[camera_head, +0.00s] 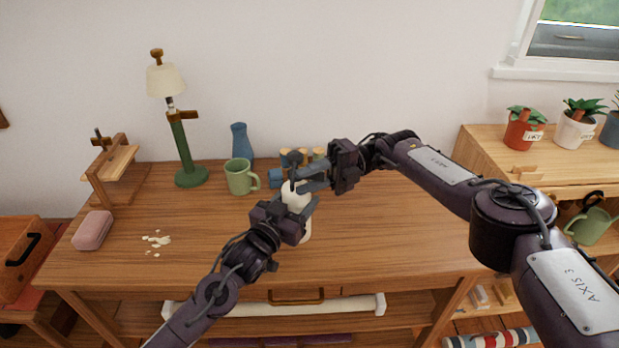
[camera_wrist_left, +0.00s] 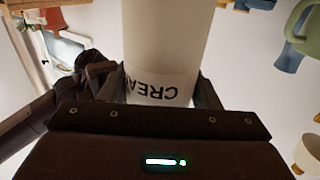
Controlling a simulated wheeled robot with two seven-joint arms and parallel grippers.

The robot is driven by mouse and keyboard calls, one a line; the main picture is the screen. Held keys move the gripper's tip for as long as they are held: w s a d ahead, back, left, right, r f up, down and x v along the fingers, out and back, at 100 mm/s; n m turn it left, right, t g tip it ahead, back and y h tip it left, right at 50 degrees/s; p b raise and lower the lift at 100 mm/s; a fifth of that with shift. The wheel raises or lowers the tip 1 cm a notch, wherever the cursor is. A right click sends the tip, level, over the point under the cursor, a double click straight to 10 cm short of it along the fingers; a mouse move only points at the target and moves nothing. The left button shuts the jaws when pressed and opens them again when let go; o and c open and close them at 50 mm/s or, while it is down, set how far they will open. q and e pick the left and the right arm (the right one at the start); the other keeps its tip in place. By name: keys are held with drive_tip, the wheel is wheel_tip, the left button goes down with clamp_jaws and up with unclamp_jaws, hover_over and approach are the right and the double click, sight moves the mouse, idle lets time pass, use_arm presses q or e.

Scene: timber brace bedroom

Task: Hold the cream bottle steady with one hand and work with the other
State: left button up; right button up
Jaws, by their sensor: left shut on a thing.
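The white cream bottle (camera_head: 294,197) stands on the wooden desk, near the middle in the head view. Most of it is hidden behind my grippers. In the left wrist view the bottle (camera_wrist_left: 165,45) fills the middle, with its "CREA…" lettering upside down. My left gripper (camera_head: 299,203) is shut on the bottle's body, one finger on each side. My right gripper (camera_head: 303,181) is at the bottle's top, reaching in from the right. A dark part (camera_head: 293,160) shows at the bottle's top. Whether the right fingers grip anything is unclear.
A green mug (camera_head: 241,178), a blue vase (camera_head: 241,143) and a green lamp (camera_head: 182,150) stand behind to the left. Small blue and tan items (camera_head: 287,160) sit behind the bottle. Pale crumbs (camera_head: 156,240) and a pink block (camera_head: 93,230) lie left. The desk's right side is clear.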

drive_tip(key=shift+m+t+y, duration=0.4)
drive_tip(key=shift+m+t, duration=0.1)
drive_tip(key=shift+t, duration=0.2)
drive_tip(key=m+t, duration=0.1)
drive_tip(key=a+m+t, duration=0.1)
drive_tip(key=t, duration=0.1)
drive_tip(key=s+m+t+y, duration=0.1)
drive_tip(key=shift+s+a+f+t, duration=0.1)
drive_tip(key=shift+a+f+t, duration=0.1)
drive_tip(key=shift+a+t, duration=0.1)
drive_tip(key=shift+t, duration=0.3)
